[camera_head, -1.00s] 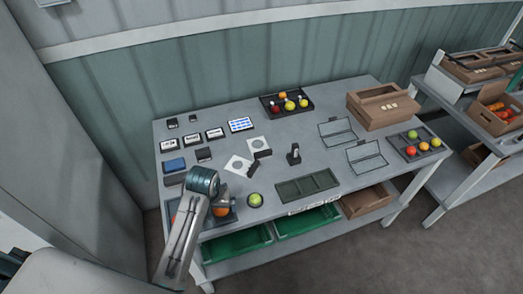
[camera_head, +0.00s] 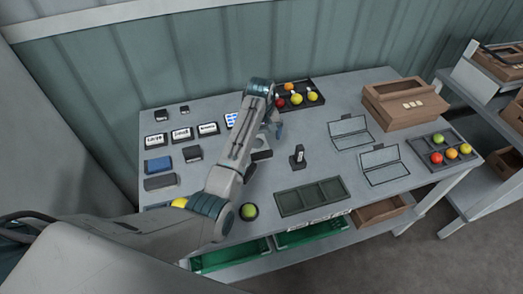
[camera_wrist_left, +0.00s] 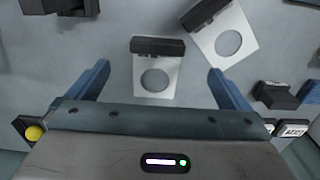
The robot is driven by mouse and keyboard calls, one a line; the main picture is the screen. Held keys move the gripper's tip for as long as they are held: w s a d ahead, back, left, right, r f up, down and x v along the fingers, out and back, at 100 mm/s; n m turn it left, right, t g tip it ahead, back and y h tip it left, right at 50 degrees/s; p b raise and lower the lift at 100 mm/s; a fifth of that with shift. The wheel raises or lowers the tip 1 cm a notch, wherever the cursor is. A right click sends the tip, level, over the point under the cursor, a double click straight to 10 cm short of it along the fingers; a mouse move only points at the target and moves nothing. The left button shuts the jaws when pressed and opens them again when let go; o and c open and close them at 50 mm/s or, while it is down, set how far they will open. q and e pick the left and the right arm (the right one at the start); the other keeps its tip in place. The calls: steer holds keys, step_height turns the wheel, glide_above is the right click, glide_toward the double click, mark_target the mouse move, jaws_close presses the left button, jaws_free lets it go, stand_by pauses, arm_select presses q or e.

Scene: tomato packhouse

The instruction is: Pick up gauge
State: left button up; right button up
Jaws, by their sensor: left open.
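Two gauges, white plates with a round hole and a black bar handle, lie on the grey table in the left wrist view. One gauge (camera_wrist_left: 155,88) is near the middle, between my open left fingers. The other gauge (camera_wrist_left: 226,42) lies tilted to the upper right. My left gripper (camera_wrist_left: 158,69) is open and empty above the table, with a blue finger on each side. In the head view my left gripper (camera_head: 277,127) hangs over the table's middle, and my arm hides most of the gauges. My right gripper is not in view.
A small dark upright stand (camera_head: 297,157) is right of my arm. A dark tray with coloured fruit (camera_head: 311,97) is behind. A green three-part tray (camera_head: 283,206) lies in front. Label holders (camera_head: 181,134) and dark blocks are at left. A brown box (camera_head: 402,120) stands at right.

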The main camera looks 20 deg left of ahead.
mark_target(262, 152)
arm_select(q)
step_height(262, 152, down, 3)
steer(key=shift+r, duration=0.1)
step_height(262, 152, down, 4)
steer(key=shift+w+d+f+p, duration=0.1)
steer(key=shift+p, duration=1.1)
steer(key=shift+f, duration=0.7)
steer(key=shift+c, duration=0.7)
steer(key=c, duration=0.7)
steer(key=shift+c, duration=1.1)
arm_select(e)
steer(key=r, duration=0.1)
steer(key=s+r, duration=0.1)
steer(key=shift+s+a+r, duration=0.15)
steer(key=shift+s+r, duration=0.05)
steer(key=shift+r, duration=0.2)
